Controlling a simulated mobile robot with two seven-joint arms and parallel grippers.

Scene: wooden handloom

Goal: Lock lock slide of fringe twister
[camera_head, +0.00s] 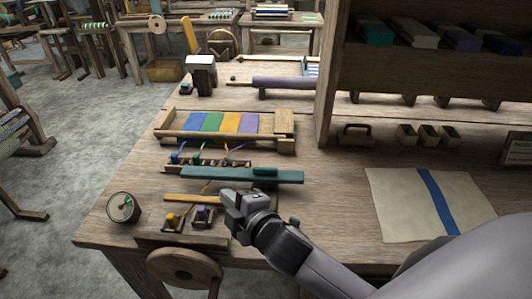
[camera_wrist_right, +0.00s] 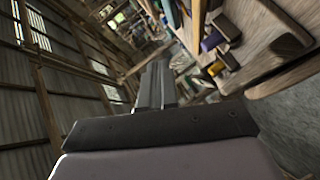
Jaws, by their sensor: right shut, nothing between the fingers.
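The fringe twister appears to be the wooden device at the table's front left. I cannot tell for sure which part is the lock slide; a teal bar (camera_head: 230,176) with a darker green block (camera_head: 265,171) lies just behind. My left gripper is out of view.
A striped cloth in a wooden frame (camera_head: 284,124) lies behind the teal bar. A round dial (camera_head: 123,207) stands at the left corner. A pale cloth with a blue stripe (camera_head: 398,200) lies on the right. A wooden shelf (camera_head: 327,75) rises at the back right.

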